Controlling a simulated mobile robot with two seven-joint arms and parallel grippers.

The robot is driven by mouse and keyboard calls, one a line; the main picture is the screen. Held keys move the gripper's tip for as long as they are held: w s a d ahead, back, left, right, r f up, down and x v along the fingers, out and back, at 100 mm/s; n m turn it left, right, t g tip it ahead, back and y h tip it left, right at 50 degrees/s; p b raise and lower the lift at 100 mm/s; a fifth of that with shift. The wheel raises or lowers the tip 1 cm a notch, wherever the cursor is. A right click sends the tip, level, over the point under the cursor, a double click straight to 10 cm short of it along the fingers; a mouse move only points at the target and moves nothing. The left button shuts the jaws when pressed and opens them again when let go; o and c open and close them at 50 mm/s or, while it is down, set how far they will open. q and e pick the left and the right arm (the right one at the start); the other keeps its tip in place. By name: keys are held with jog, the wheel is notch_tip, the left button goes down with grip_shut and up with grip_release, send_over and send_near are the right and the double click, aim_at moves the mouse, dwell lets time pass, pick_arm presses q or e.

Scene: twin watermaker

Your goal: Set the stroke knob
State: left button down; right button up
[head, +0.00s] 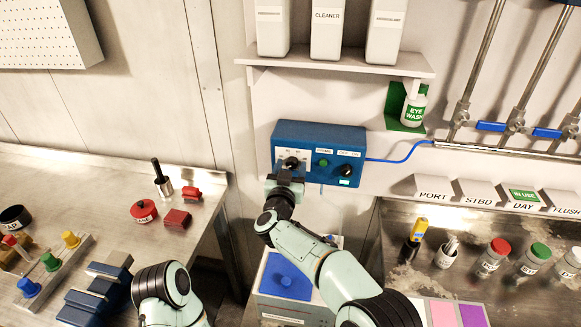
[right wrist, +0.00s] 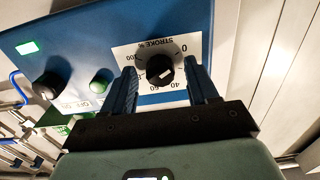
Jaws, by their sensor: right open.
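The stroke knob (right wrist: 160,72) is black with a white mark and sits on a white dial plate (right wrist: 141,53) lettered "STROKE %". It is on the left part of the blue control box (head: 318,136) on the wall. In the head view the knob (head: 291,162) shows just above my right gripper (head: 287,178). In the right wrist view my right gripper (right wrist: 162,92) is open, with one blue finger on each side of the knob.
The box also has a green button (head: 323,163) and a second black knob (head: 346,170). A blue cable (head: 400,159) runs right from the box. A shelf (head: 340,63) with white bottles is above. A steel bench (head: 100,185) is at left, a sink counter with capped bottles at right.

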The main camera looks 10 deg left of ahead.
jog(key=shift+s, duration=0.1)
jog(key=c, duration=1)
jog(key=shift+c, duration=0.2)
